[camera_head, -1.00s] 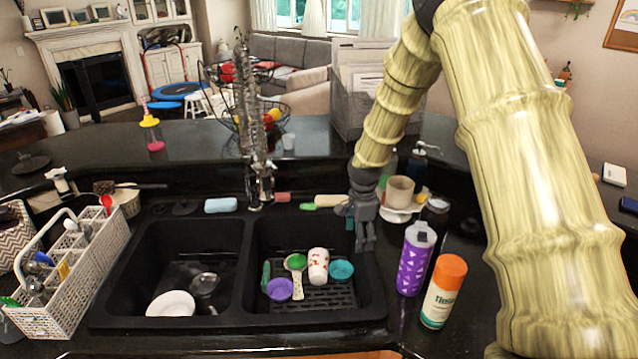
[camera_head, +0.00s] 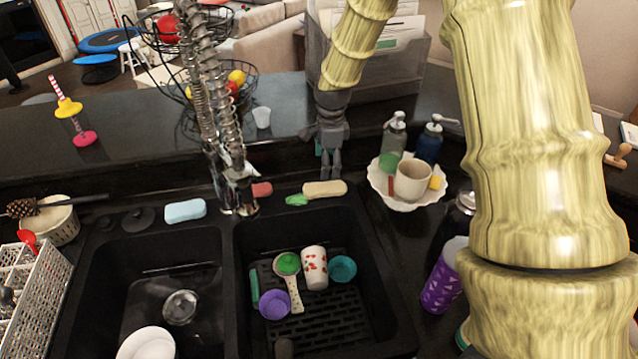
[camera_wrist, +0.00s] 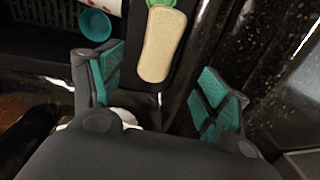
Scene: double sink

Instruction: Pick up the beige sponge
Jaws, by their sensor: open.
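The beige sponge (camera_head: 325,189) lies on the back ledge behind the right basin, with a green piece (camera_head: 297,200) at its left end. In the wrist view the sponge (camera_wrist: 162,45) lies ahead of my fingertips, lined up with the gap between them. My gripper (camera_head: 329,172) points down just above the sponge in the head view. In the wrist view my gripper (camera_wrist: 167,85) has its teal-padded fingers spread wide with nothing between them. I cannot tell its exact height above the ledge.
The faucet (camera_head: 230,180) and a reddish sponge (camera_head: 262,190) stand to the left. A white dish with a cup (camera_head: 412,180) and soap bottles are to the right. The right basin (camera_head: 350,310) holds several cups and a spoon. A blue sponge (camera_head: 185,210) lies farther left.

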